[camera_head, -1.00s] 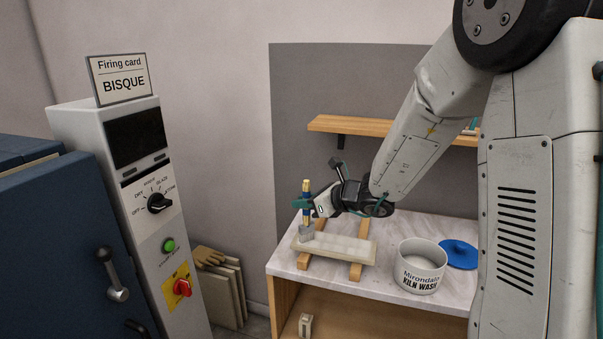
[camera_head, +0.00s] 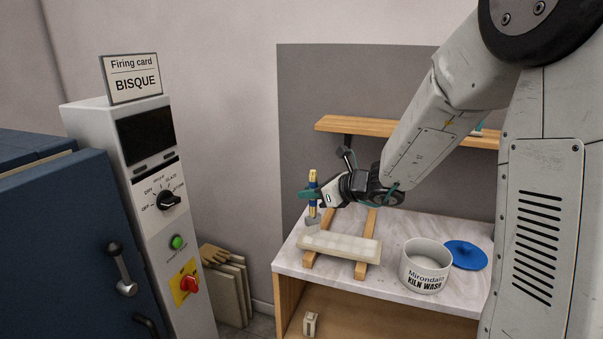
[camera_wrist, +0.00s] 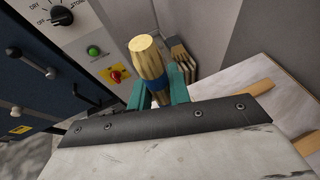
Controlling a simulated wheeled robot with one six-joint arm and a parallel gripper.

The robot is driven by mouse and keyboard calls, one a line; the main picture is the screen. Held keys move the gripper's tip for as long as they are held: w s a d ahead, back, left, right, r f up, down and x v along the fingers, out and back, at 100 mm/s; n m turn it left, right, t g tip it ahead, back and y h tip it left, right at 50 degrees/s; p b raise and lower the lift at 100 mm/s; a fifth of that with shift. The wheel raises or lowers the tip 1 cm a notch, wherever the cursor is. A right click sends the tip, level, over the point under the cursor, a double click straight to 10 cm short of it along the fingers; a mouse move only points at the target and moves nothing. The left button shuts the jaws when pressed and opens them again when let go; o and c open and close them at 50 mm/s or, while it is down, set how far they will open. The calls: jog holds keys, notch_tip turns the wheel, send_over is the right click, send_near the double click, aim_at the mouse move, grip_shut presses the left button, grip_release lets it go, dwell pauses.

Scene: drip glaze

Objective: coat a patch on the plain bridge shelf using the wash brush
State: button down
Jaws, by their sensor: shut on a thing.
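The bridge shelf (camera_head: 340,248), a pale slab with faint patches, lies across two wooden bars on the marbled tabletop. I cannot tell which part is coated. My gripper (camera_head: 313,194) is shut on the wash brush (camera_head: 313,178), which has a wooden handle with a blue band. The brush is nearly upright, its grey bristle head (camera_head: 312,222) just above or behind the shelf's left end; contact is unclear. In the wrist view, the brush handle (camera_wrist: 148,56) stands between the teal fingers (camera_wrist: 158,95); the bristles are hidden. The kiln wash tub (camera_head: 425,270) is open, right of the shelf.
A blue lid (camera_head: 466,254) lies behind the tub. A wooden wall shelf (camera_head: 350,125) hangs behind my arm. A kiln control box (camera_head: 150,205) with a BISQUE card (camera_head: 131,78) stands at left. Slabs with a glove (camera_head: 214,256) lean on the wall.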

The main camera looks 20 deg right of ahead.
aim_at(313, 174)
jog(key=shift+d+r, duration=0.2)
jog(key=shift+r, duration=2.3)
